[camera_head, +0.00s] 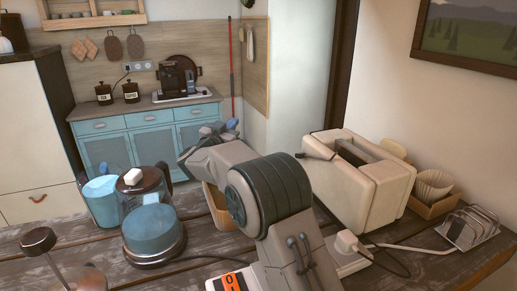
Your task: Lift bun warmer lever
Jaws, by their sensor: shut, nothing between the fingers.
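The bun warmer (372,198) is a cream, toaster-like box with a long dark slot in its top, on the table right of my arm. Its lever appears to be the small dark handle (318,155) at its upper left edge, sticking out to the left. My gripper (226,128) is small and partly hidden behind my grey arm, left of the bun warmer. It is shut and empty, apart from the lever.
A blue kettle (152,232), a glass jug (143,190) and a blue cup (100,203) stand left of my arm. A wire rack (470,228) and a wooden box with white filters (433,196) are at the right. A white plug (347,242) with a cable lies in front.

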